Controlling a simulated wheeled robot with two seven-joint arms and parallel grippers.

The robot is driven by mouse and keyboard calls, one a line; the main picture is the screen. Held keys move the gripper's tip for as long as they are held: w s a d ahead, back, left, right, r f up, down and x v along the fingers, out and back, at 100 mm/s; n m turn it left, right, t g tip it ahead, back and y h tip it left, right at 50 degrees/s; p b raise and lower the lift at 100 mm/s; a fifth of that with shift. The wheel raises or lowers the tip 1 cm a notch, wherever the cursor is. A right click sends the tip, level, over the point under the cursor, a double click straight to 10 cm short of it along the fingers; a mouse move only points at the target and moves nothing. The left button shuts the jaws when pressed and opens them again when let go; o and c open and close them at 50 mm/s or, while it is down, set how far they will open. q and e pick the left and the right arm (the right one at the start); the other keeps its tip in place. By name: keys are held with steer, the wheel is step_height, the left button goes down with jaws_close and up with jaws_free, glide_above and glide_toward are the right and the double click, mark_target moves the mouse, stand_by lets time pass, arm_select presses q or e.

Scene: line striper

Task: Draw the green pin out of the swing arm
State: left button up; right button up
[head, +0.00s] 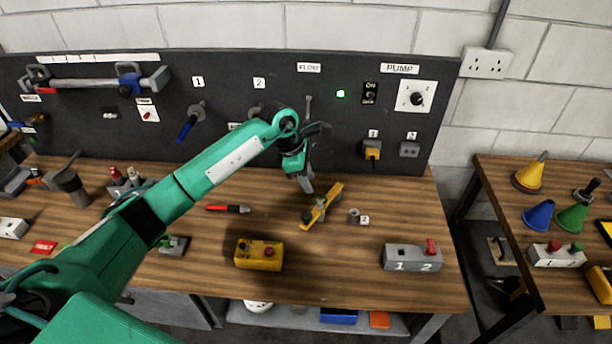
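The swing arm looks to be the yellow bar (334,193), which lies slanted on the wooden bench near its middle. A small greyish-green piece (319,203) sits on the bar and may be the green pin; it is too small to be sure. My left gripper (307,186) points down just above and left of the bar, close to that piece. Its fingers look close together, but whether they are open or shut is unclear, and I cannot tell whether they touch anything. My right gripper is out of view.
A grey post (353,215) stands right of the bar, by a label 2. A dark panel (230,75) rises behind.

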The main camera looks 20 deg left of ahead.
mark_target(316, 197)
arm_select(q)
steer(key=b+x, duration=0.4)
steer(key=x, duration=0.3)
steer(key=shift+f, duration=0.25)
steer(key=shift+w+d+f+b, duration=0.1)
steer(key=shift+d+f+b, duration=0.2)
steer(key=shift+f+b, duration=0.3)
steer(key=shift+r, duration=0.1)
steer(key=shift+b, duration=0.35)
steer(key=shift+c, duration=0.5)
jaws_close()
